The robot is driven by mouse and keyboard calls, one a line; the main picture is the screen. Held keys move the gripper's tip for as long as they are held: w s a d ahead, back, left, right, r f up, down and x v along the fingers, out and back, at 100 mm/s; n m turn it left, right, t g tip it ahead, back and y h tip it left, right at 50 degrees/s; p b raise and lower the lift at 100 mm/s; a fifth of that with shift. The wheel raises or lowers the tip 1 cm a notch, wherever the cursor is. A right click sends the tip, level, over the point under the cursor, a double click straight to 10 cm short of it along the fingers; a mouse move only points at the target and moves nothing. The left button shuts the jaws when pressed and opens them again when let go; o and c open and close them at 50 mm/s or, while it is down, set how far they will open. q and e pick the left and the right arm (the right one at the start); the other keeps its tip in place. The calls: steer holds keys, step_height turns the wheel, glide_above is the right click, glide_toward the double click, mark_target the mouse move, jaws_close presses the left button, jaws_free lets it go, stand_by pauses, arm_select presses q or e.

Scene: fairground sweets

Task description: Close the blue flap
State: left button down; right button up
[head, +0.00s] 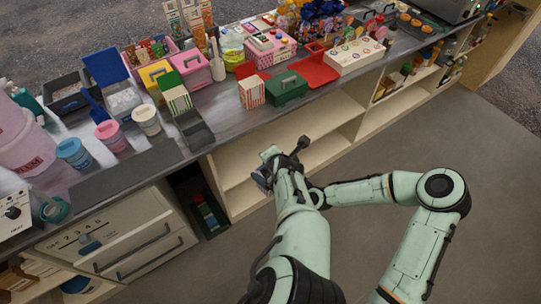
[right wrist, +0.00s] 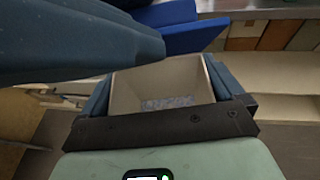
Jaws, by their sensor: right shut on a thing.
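The likely blue flap (head: 105,67) stands raised at the back left of the counter, behind a tub with pale contents (head: 123,103). It is well apart from the arms. My left gripper (head: 268,166) is in front of the counter, by the open shelf; I cannot tell how its jaws stand. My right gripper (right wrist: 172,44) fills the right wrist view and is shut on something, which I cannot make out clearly. Bright blue surfaces (right wrist: 195,38) show just beyond its dark finger. In the head view the right hand is largely hidden behind the other arm.
The counter is crowded: a yellow box (head: 155,78), a pink box (head: 192,70), a green case (head: 286,88), a red tray (head: 315,68) and cups (head: 111,135). Open shelves (head: 320,150) lie below. The floor (head: 480,160) at right is clear.

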arm_select(q)
steer(key=shift+s+f, duration=0.1)
steer(key=shift+s, duration=0.05)
stand_by(0.4)
steer(key=c, duration=1.1)
jaws_free()
